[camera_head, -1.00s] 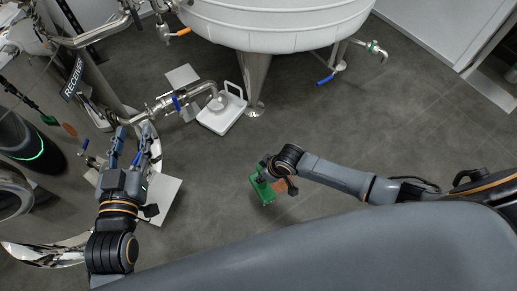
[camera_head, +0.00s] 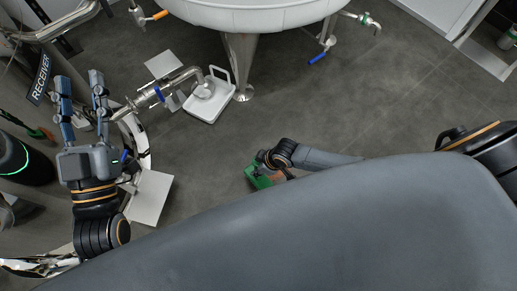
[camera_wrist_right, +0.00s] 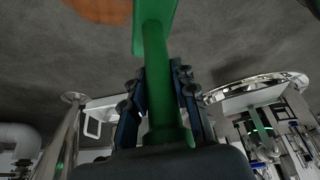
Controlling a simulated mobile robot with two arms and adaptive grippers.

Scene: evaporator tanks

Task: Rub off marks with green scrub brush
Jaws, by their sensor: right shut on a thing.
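The green scrub brush (camera_head: 257,178) is low over the grey floor in the middle of the head view. My right gripper (camera_head: 266,160) is shut on its handle. In the right wrist view the green handle (camera_wrist_right: 157,60) runs between the two fingers (camera_wrist_right: 160,85), and the brush head is cut off at the top. An orange-brown mark (camera_wrist_right: 100,9) lies on the floor beside the head; it also shows in the head view (camera_head: 279,177). I cannot tell if the bristles touch the floor. My left gripper (camera_head: 80,78) is open and empty near the shiny tank at the left.
A white scale-like box with a handle (camera_head: 208,100) stands under a steel outlet pipe with a blue valve (camera_head: 150,97). A large white tank (camera_head: 270,12) stands on steel legs at the back. The floor right of the brush is clear.

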